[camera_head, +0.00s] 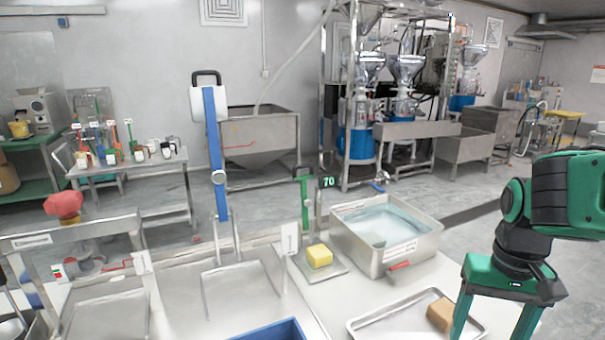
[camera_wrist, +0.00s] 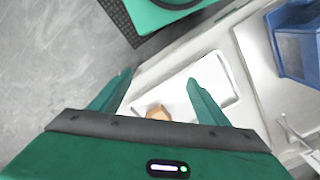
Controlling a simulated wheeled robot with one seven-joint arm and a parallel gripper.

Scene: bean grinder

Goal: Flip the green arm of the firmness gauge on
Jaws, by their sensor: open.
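The firmness gauge stands near the middle of the head view. Its green arm (camera_head: 305,205) is upright, with a dark handle at the top, and a small dark display (camera_head: 327,182) reading 70 sits just right of it. A yellow block (camera_head: 319,256) lies on the small metal plate (camera_head: 336,270) in front of the arm. My gripper (camera_head: 490,325) is at the lower right, well away from the green arm, fingers pointing down. It is open and empty above the tray. In the wrist view my gripper (camera_wrist: 158,90) shows both fingers apart; the green arm is not seen there.
A metal tray (camera_head: 375,326) with a brown block (camera_head: 440,314) lies below my gripper. A water basin (camera_head: 435,235) with a red handle stands between my gripper and the gauge. A tall blue-armed device (camera_head: 212,130) stands left. A blue bin (camera_head: 272,331) is at the front edge.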

